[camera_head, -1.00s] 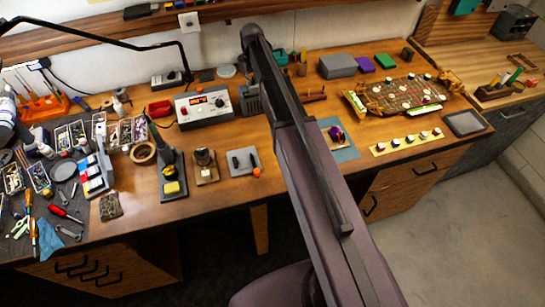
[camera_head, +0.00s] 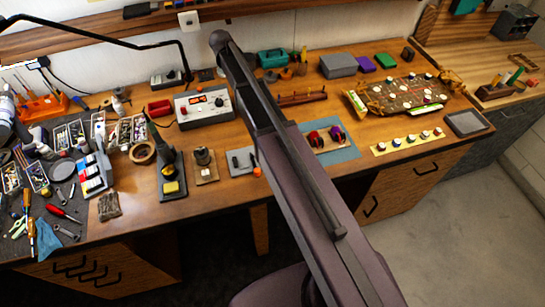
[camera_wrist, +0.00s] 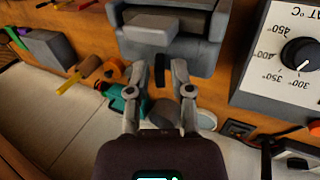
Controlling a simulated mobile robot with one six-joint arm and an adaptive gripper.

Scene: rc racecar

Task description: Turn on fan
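No contact between the fingers and the device is visible. In the head view my arm hides the gripper and most of the area right of the control box.
A control box (camera_head: 203,106) with a red display and dial stands beside the grey device; its dial (camera_wrist: 298,54) is at right in the wrist view. A teal item (camera_head: 272,58) and a grey case (camera_head: 338,65) stand at the back. Small tools crowd the left.

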